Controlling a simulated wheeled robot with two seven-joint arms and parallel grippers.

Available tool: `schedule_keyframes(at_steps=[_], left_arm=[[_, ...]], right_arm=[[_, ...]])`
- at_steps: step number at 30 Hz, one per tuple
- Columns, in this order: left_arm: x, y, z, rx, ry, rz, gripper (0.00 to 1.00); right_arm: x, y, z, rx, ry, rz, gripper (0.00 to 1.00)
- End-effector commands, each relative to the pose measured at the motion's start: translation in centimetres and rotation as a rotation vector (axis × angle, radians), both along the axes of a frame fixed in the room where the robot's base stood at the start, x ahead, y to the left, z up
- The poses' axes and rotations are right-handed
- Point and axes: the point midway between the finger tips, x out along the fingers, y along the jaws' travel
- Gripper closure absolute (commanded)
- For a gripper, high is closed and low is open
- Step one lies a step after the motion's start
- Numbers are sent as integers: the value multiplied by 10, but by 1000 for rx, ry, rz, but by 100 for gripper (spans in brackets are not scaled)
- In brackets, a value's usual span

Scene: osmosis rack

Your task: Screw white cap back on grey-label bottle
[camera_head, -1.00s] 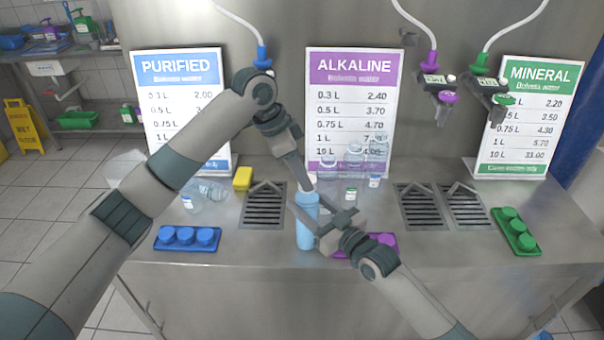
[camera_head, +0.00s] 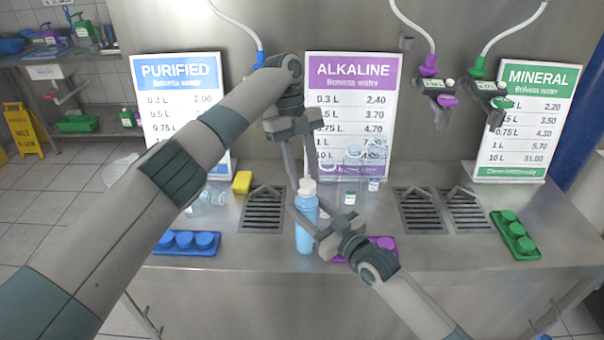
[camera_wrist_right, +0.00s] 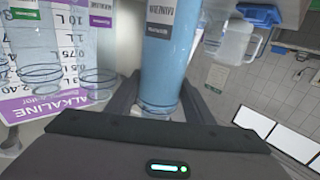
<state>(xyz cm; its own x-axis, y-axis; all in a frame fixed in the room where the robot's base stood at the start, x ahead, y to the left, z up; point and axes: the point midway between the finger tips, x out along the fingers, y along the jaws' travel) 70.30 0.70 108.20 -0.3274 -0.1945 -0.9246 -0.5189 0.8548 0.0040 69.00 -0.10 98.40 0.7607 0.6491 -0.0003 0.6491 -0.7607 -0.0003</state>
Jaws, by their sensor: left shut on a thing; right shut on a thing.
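The bottle (camera_head: 306,236) is pale blue and stands upright near the front of the steel counter. Its white cap (camera_head: 307,187) sits on top; I cannot tell how tightly it is seated. My left gripper (camera_head: 307,181) comes from above, its fingers pointing down and shut on the cap. My right gripper (camera_head: 307,217) comes from the right and is shut around the bottle body. In the right wrist view, the bottle (camera_wrist_right: 162,72) rises between the two dark fingers of the right gripper (camera_wrist_right: 160,105), with part of a label at the top edge.
A blue cap tray (camera_head: 186,244), a purple tray (camera_head: 379,243) and a green tray (camera_head: 515,236) lie on the counter. Clear bottles (camera_head: 353,170) stand behind. Drain grates (camera_head: 263,212) flank the middle.

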Motion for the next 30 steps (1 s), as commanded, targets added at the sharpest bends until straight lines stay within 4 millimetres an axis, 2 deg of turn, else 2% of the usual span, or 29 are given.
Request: schedule_keyframes(at_steps=[15, 19, 28, 29, 30], left_arm=[[4, -9, 0, 1, -4, -565, 87], [3, -8, 0, 1, -1, -634, 87], [3, -8, 0, 0, -1, -648, 87], [3, -8, 0, 0, -1, -647, 64], [3, -8, 0, -1, 0, -647, 55]], right_arm=[[-1, 1, -1, -2, -1, 2, 100], [-1, 1, -1, -2, -1, 2, 100], [-1, 1, -1, 0, 0, 2, 100], [-1, 1, -1, 0, 0, 2, 100], [-1, 1, -1, -1, 1, 2, 100]])
